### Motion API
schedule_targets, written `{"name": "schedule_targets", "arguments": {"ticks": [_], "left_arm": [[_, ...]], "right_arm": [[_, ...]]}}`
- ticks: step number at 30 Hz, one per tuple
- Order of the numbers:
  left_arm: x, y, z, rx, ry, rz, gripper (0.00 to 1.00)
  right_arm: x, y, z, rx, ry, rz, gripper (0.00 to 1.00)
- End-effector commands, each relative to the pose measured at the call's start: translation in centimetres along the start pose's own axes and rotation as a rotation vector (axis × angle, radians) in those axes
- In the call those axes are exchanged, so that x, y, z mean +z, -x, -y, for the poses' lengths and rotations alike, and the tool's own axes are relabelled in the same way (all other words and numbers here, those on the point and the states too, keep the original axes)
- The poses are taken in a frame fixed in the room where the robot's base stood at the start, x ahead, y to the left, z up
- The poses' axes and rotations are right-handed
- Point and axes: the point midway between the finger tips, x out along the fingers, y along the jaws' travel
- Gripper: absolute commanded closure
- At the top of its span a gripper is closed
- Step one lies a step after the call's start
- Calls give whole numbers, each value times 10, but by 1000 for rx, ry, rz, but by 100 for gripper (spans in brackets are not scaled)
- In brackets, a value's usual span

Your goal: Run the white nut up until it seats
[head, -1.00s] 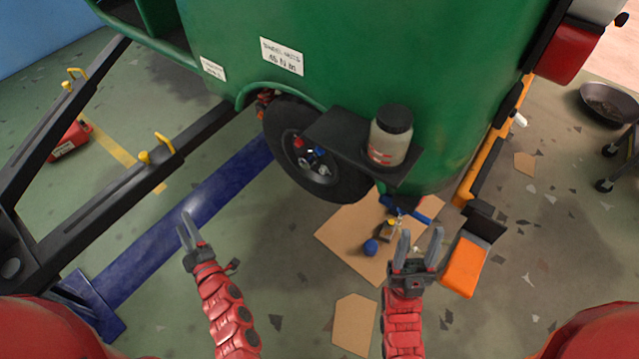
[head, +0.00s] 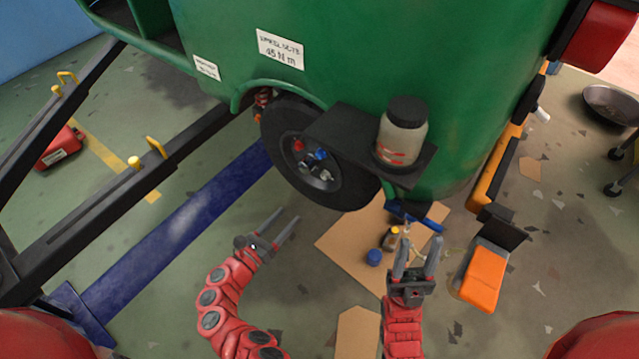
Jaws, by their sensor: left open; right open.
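The wheel (head: 345,190) hangs under the green rickshaw body (head: 450,60). Its hub carries a red nut (head: 298,146), a blue nut (head: 320,155) and pale, whitish fittings (head: 326,175) lower down. Which pale one is the white nut, and how far it sits on its stud, is too small to tell. My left gripper (head: 289,214) is open and empty, below and left of the wheel in the picture, its fingers pointing up and right. It appears apart from the hub. My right gripper (head: 420,240) is open, in front of the cardboard, with no nut visible between its fingers.
A black shelf (head: 345,135) with a lidded jar (head: 402,135) juts out beside the wheel. A blue tool (head: 415,215), a small bottle (head: 391,238) and a blue cap (head: 374,257) lie on cardboard (head: 340,243). A dark lift arm (head: 110,190) and blue beam (head: 190,225) stand left.

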Motion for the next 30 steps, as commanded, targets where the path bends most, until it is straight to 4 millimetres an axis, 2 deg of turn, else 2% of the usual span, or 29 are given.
{"name": "schedule_targets", "arguments": {"ticks": [6, 15, 24, 30], "left_arm": [[0, -49, 2, -6, -2, -3, 43], [-4, -108, 0, 0, 0, -4, 43], [-4, -147, -2, 4, -3, -4, 43], [-3, -156, -2, 6, -3, -7, 43]], "right_arm": [[0, 0, 0, 0, 0, 0, 50], [1, 8, 0, 0, 0, 0, 50], [4, 21, 1, 0, 0, 0, 50], [4, 24, 1, 0, 0, 0, 50]]}}
